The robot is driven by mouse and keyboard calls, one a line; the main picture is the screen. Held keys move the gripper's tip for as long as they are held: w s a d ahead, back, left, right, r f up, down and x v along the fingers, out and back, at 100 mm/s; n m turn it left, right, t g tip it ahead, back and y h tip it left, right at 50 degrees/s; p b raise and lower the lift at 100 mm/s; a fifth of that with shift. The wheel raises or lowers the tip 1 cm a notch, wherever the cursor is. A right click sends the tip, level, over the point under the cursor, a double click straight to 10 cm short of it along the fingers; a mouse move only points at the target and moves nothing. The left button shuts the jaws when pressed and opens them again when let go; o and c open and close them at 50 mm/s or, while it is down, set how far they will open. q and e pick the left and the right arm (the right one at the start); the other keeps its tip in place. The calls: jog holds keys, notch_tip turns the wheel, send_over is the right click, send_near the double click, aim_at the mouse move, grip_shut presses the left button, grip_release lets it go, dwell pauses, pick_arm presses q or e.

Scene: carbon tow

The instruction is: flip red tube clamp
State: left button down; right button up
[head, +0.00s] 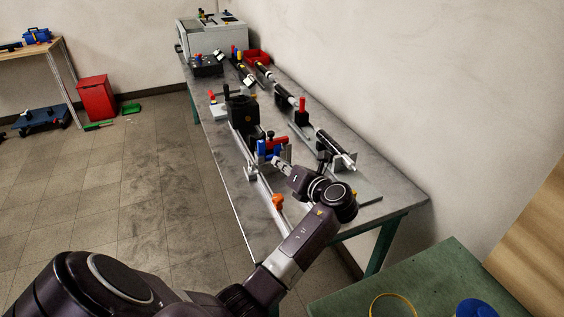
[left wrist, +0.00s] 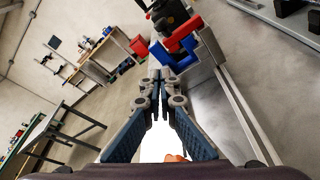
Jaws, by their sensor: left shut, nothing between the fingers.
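The red clamp lever (head: 277,142) sits with a blue block (head: 264,150) on the long bench fixture. In the left wrist view the red lever (left wrist: 184,34) lies slantwise above the blue jaw (left wrist: 176,59), against a grey bracket. My left gripper (head: 278,161) is just on the near side of the clamp. In the left wrist view its fingertips (left wrist: 160,73) are together and empty, pointing at the space beside the blue jaw; contact cannot be told. The arm partly hides the fixture's near end. My right gripper is not in view.
The long grey bench (head: 185,79) runs along the wall. A black block (head: 243,110) stands beyond the clamp. A rail of dark cylinders (head: 285,95) lies to the right. An orange knob (head: 277,200) is near the front edge. A green table (head: 440,278) stands at lower right.

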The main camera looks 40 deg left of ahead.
aim_at(265, 143)
pick_arm(q)
jog(key=w+a, duration=0.1)
jog(key=a, duration=0.1)
jog(key=w+a, duration=0.1)
jog(key=a, duration=0.1)
jog(key=w+a, duration=0.2)
jog(key=a, duration=0.1)
jog(key=shift+r, duration=0.3)
jog(key=shift+w+a+r, duration=0.1)
jog(key=shift+w+r, duration=0.2)
jog(key=shift+w, duration=0.1)
jog(key=shift+p, duration=0.3)
